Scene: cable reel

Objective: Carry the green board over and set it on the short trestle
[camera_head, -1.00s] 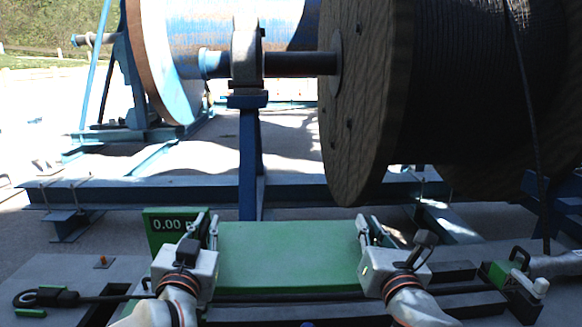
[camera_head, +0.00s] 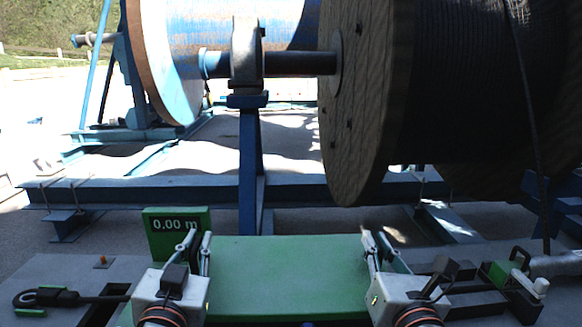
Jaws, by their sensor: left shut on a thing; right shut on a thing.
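The green board (camera_head: 288,278) lies flat between my two grippers in the lower middle of the head view. My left gripper (camera_head: 198,248) is shut on its left edge. My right gripper (camera_head: 376,248) is shut on its right edge. The grippers' bodies and wrists hide parts of the board's ends and of the surface behind them. I cannot make out a short trestle in this view. What lies under the board is hidden.
A green "0.00 m" display (camera_head: 177,232) stands behind my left gripper. A black cable (camera_head: 75,298) lies on the grey bench (camera_head: 60,270) at left. A green-black device (camera_head: 512,285) sits at right. A large wooden reel (camera_head: 365,110) and blue frame (camera_head: 250,160) stand behind.

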